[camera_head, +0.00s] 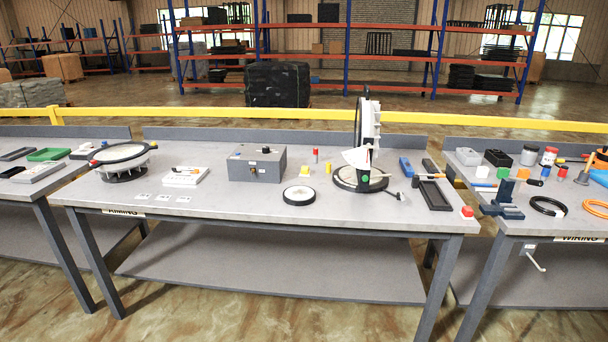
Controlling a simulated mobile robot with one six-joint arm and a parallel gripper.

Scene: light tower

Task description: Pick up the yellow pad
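A small yellow block (304,170), which may be the yellow pad, lies on the middle grey table (240,208), just right of a grey box (257,164). A small upright peg (315,156) with a red top stands close behind it. Another small yellowish piece (328,168) is right of it. My gripper is not in view.
A tall black and white lamp unit (368,124) stands on a round base right of the yellow block. A round black-rimmed disc (299,195) lies in front. A larger round unit (123,157) is at left. The table's front middle is mostly clear.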

